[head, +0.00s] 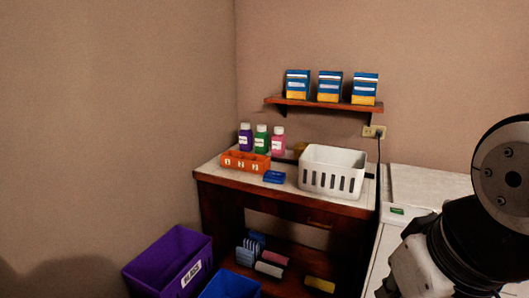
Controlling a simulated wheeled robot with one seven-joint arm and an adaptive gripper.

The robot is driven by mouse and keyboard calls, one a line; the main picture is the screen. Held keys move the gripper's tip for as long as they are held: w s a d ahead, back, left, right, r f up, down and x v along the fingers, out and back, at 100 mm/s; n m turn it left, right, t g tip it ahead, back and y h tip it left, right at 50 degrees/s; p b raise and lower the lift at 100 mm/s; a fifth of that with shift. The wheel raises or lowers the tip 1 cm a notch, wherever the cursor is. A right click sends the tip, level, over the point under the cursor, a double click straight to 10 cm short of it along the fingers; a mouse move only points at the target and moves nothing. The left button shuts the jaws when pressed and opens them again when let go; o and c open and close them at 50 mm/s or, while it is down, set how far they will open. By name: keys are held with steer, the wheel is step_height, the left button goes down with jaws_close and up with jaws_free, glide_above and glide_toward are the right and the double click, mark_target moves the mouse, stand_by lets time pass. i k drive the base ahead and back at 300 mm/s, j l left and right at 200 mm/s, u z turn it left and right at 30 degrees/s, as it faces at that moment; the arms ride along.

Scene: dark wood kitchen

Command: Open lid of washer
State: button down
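The washer (425,184) is a white appliance at the right, next to the wooden table. Its pale top looks flat, and a small green-marked panel shows near its left side. I cannot make out the lid's edge or handle, and the lid looks down. My arm covers the right and front part of the washer. My gripper's fingers do not show in the head view; only the arm's dark and grey links show at the lower right.
A wooden table (213,172) holds a white basket (332,180), an orange tray (245,161), several bottles and a blue item. A purple bin (160,262) and blue bin (230,287) stand lower left. A wall shelf (322,104) carries three boxes. A cord hangs from an outlet (374,131).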

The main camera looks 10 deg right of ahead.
mark_target(421, 187)
steer(key=z, duration=1.1)
steer(key=i+l, duration=0.2)
steer(key=i, duration=0.35)
steer(key=i+l, duration=0.15)
steer(key=i, duration=0.4)
steer(key=u, duration=0.05)
